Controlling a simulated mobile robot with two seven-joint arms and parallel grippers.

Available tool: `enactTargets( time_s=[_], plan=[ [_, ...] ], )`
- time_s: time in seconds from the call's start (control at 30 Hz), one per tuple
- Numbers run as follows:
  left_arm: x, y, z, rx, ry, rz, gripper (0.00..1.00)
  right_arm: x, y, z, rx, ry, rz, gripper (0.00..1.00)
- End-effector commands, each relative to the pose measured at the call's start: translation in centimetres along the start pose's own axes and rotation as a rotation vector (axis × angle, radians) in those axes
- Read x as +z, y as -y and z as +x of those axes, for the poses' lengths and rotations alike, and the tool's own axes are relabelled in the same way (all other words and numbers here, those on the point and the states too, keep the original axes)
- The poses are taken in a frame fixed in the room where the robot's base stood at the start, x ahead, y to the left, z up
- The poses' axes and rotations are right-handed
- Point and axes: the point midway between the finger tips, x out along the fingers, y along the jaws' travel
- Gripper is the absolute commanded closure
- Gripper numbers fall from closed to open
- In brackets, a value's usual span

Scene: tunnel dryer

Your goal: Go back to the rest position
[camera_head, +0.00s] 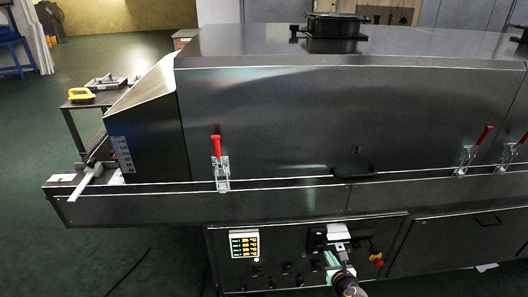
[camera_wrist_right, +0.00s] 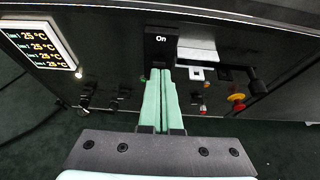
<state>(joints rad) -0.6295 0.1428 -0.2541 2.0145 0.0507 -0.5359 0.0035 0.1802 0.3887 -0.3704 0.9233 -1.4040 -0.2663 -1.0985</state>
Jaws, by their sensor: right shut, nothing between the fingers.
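My right gripper (camera_head: 331,262) is in front of the dryer's control panel (camera_head: 284,268), low in the head view. In the right wrist view its two green fingers (camera_wrist_right: 160,76) are shut together with nothing between them. The fingertips are just below a black switch block marked "On" (camera_wrist_right: 161,43); I cannot tell whether they touch it. The tunnel dryer (camera_head: 270,130) is a long dark metal housing that fills most of the head view. My left gripper is not in view.
The temperature display (camera_head: 244,245) shows several lit rows, reading 25 °C in the right wrist view (camera_wrist_right: 38,48). Knobs and a red emergency button (camera_wrist_right: 238,97) stick out from the panel. Red-handled latches (camera_head: 216,148) line the hood. Green floor (camera_head: 30,240) is open at left.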

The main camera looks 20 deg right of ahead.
Motion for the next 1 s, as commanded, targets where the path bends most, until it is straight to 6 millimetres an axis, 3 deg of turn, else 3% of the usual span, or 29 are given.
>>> enactTargets(
  time_s=[0.13, 0.27, 0.43, 0.6, 0.77, 1.0],
  plan=[
    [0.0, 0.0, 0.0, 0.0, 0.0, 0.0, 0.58, -0.6, -0.7, -0.6, 0.007, -0.007, 0.073, 1.0],
    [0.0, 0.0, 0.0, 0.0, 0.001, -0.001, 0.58, -2.7, -3.4, -3.2, 0.023, -0.043, 0.39, 1.0],
    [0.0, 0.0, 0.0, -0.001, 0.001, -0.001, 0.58, -6.2, -8.2, -9.3, 0.005, -0.163, 1.083, 1.0],
    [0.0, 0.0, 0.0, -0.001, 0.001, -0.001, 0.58, -8.3, -12.4, -16.2, -0.092, -0.331, 1.773, 1.0],
    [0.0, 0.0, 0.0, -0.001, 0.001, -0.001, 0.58, -8.6, -15.4, -21.8, -0.227, -0.483, 2.279, 1.0],
    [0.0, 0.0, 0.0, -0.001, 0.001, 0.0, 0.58, -6.8, -18.7, -28.7, -0.464, -0.7, 2.849, 1.0]
  ],
)
